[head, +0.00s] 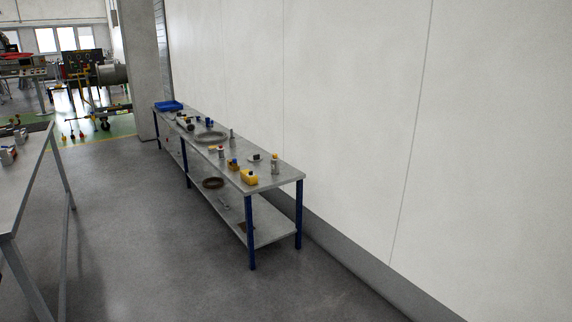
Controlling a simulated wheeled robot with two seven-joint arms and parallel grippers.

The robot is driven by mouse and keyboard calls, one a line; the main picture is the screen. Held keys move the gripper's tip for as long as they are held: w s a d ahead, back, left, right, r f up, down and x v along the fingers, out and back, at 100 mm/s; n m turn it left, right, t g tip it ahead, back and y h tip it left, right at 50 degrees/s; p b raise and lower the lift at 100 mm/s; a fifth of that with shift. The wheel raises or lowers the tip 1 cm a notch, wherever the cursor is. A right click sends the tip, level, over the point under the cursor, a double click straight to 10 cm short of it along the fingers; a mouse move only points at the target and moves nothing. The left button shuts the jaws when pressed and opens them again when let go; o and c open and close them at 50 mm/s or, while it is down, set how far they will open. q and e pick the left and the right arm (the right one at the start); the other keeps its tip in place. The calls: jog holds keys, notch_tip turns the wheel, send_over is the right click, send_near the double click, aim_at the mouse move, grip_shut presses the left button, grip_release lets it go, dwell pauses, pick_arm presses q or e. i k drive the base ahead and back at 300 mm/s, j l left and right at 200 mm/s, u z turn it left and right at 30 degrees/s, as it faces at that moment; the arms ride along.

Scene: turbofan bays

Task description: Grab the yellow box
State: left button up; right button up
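A small yellow box (249,177) sits on the top of a long metal workbench (284,176), near its front end. Another small yellow and dark item (233,165) stands just behind it to the left. The yellow things are small in the picture, so their details cannot be told. Neither of my grippers is in the head view.
The bench has blue legs and a lower shelf with a brown ring (213,183). A bottle (275,163) and a blue tray (168,106) are on top. A white wall (350,110) runs behind. Another table (22,185) stands at left. Grey floor between is clear.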

aim_at(250, 180)
jog(key=i+l+z, duration=0.1)
jog(key=i+z, duration=0.2)
jog(key=i, duration=0.65)
jog(key=i+j+z, duration=0.1)
jog(key=i+z, duration=0.15)
jog(key=i, duration=0.65)
jog(key=i+l+u, duration=0.2)
jog(key=i, duration=0.3)
jog(key=i+l+u, duration=0.25)
jog(key=i, duration=0.3)
jog(key=i+l+u, duration=0.2)
jog(key=i+l, duration=0.25)
